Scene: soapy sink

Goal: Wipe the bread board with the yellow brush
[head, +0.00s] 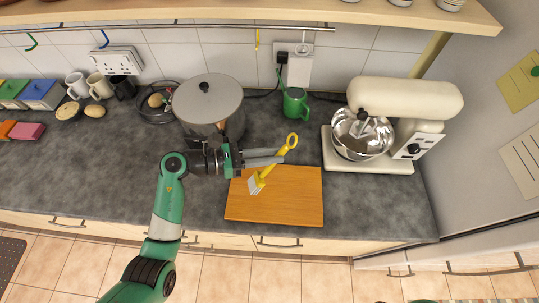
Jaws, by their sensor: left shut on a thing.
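The yellow brush (266,177) is tilted over the board, its looped handle end up and to the right and its pale bristles low and to the left. My left gripper (276,156) is shut on the brush's handle. The bread board (297,205) is a flat orange-brown wooden rectangle near the front edge of the worktop. The bristles are over the board's upper left part; I cannot tell whether they touch it. My right gripper is not in view; only a bit of green arm shows at the bottom right.
A large lidded pot (208,100) stands just behind my left gripper. A green watering can (295,104) is behind the board. A cream stand mixer (405,105) stands to the right. Mugs (98,86) and boxes are at the left.

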